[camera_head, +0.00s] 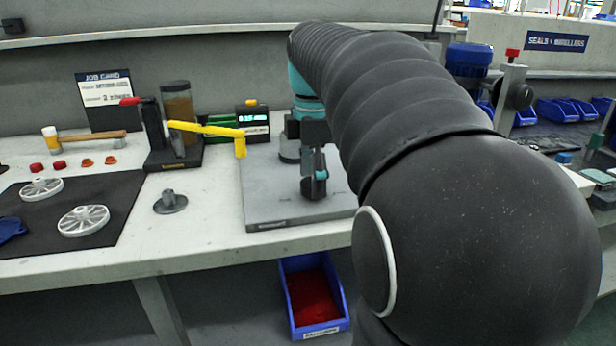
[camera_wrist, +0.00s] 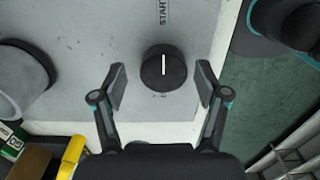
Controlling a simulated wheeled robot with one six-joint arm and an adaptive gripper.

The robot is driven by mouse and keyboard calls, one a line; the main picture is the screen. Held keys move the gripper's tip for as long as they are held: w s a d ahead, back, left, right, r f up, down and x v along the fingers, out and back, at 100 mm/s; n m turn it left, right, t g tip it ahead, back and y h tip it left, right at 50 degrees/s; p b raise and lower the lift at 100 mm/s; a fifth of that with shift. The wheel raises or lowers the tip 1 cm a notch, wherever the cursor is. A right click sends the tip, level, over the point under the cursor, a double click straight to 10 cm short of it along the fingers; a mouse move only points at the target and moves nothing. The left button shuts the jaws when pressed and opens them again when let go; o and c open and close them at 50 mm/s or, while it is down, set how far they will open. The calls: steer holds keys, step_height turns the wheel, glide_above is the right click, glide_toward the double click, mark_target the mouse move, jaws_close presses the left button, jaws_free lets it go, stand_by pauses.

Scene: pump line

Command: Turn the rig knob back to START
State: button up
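The rig knob (camera_wrist: 163,72) is a round black knob with a white line on top, seen in the wrist view on a grey plate. The line runs up-down in the picture, in line with the START label (camera_wrist: 163,12) above it. Faint marks below the knob are too small to read. My gripper (camera_wrist: 161,82) is open, one finger on each side of the knob, with a visible gap on both sides. In the head view my gripper (camera_head: 314,182) is over the grey rig plate (camera_head: 275,208), and I cannot make out the knob there.
A yellow lever (camera_head: 208,130) and a green-and-black box with a display (camera_head: 252,120) stand left of my gripper. A grey cylinder (camera_wrist: 18,80) stands left of the knob in the wrist view. A blue bin (camera_head: 338,310) sits below the bench. My arm hides the plate's right side.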

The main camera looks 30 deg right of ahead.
steer(key=shift+r, duration=0.2)
step_height(320, 180, up, 12)
steer(key=shift+f, duration=0.2)
stand_by(0.4)
stand_by(0.4)
